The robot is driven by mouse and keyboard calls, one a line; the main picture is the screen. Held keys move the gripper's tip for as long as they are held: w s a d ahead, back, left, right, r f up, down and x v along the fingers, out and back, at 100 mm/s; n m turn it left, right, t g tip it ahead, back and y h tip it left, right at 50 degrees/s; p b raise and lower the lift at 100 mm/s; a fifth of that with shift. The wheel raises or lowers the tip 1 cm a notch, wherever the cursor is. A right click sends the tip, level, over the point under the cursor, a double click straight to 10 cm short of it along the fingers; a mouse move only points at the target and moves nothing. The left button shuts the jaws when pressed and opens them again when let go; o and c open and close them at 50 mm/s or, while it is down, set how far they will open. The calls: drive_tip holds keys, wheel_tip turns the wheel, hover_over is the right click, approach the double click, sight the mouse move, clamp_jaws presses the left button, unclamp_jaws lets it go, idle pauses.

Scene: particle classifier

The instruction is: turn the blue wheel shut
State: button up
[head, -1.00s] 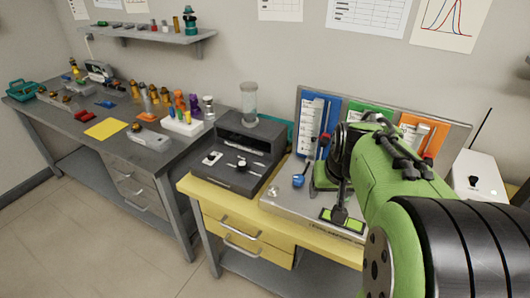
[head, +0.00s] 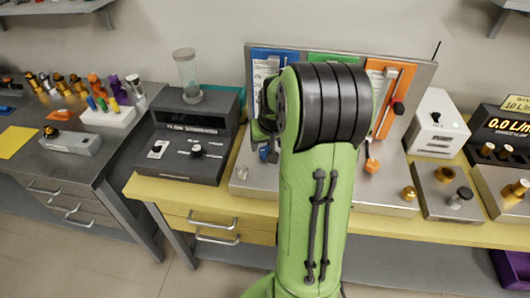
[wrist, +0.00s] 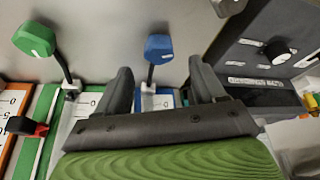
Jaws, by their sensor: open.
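The blue wheel (wrist: 158,48) shows in the wrist view as a faceted knob on a thin dark stem, in front of the blue-edged scale panel (wrist: 166,99). My gripper (wrist: 162,78) is open. Its two dark fingers stand left and right of the stem's line, with the blue wheel beyond the fingertips and apart from them. In the head view the blue wheel (head: 264,154) is a small patch beside my green arm, which hides most of the gripper and the middle of the panel board.
A green wheel (wrist: 38,38) hangs left in the wrist view. The orange wheel (head: 372,165) is right of my arm in the head view. The dark grey instrument box (head: 185,145) stands left of the board. A white box (head: 437,125) stands right.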

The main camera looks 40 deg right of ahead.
sight(266, 150)
drive_tip(key=b+x, duration=0.1)
drive_tip(key=x, duration=0.4)
drive_tip(key=shift+d+f, duration=0.1)
drive_tip(key=shift+f, duration=0.15)
drive_tip(key=c, duration=1)
drive_tip(key=shift+c, duration=0.2)
drive_tip(key=shift+w, duration=0.1)
